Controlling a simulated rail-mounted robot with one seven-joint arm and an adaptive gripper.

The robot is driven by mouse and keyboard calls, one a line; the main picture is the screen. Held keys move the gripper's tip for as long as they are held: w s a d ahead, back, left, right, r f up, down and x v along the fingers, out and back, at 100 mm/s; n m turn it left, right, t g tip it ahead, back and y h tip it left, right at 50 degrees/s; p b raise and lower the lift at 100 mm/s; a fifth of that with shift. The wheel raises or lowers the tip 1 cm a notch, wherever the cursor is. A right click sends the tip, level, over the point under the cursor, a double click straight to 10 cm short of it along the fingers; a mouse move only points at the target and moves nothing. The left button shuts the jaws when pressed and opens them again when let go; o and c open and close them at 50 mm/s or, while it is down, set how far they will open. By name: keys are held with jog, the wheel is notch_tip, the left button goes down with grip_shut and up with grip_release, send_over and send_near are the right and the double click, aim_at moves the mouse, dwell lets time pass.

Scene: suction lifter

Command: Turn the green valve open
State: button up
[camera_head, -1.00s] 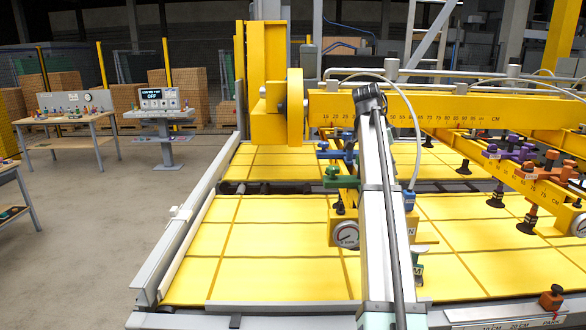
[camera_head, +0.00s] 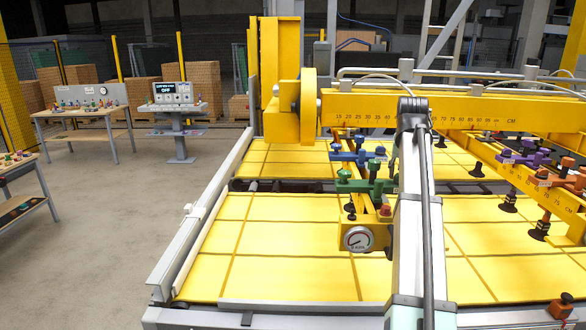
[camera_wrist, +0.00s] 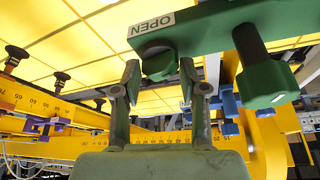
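The green valve (camera_head: 367,185) sits on a yellow arm of the lifter, just left of my white arm link in the head view. In the wrist view, it shows as a long green bar (camera_wrist: 215,25) with a white OPEN label, a round green stub (camera_wrist: 158,60) beneath the label, and a larger green knob (camera_wrist: 264,68) at right. My gripper (camera_wrist: 158,82) is open, its two fingers on either side of the round stub. I cannot tell whether they touch it. My gripper is hidden in the head view.
A blue valve (camera_head: 357,153) stands just behind the green one. A pressure gauge (camera_head: 358,239) and a red button (camera_head: 386,210) are in front. Purple (camera_head: 520,155) and orange (camera_head: 575,178) valves are at right. The yellow beam (camera_head: 450,108) crosses behind.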

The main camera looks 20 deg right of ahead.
jog(key=n+y+p, duration=0.1)
jog(key=n, duration=0.2)
jog(key=shift+d+t, duration=0.1)
jog(key=shift+t, duration=0.2)
jog(key=shift+s+r+n+b, duration=0.1)
jog(key=shift+r+n+b, duration=0.2)
jog(key=shift+r+b, duration=0.2)
jog(key=b+v, duration=0.6)
jog(key=v, duration=1.1)
jog(key=w+a+f+n+t+y+b, duration=0.1)
jog(key=w+a+f, duration=0.5)
jog(key=a, duration=0.3)
jog(key=w+a+f+n+t+y+b, duration=0.1)
jog(key=w+a+f+n+y, duration=0.1)
jog(key=w+a+f, duration=0.4)
jog(key=w+a+f+n+t+y, duration=0.1)
jog(key=w+a+f+n+y, duration=0.1)
jog(key=w+a+f, duration=0.4)
jog(key=w+a, duration=0.3)
jog(key=a, duration=0.3)
jog(key=shift+w+f+b, duration=0.2)
jog(key=shift+f+b, duration=0.15)
jog(key=shift+b, duration=0.05)
jog(key=shift+d, duration=0.1)
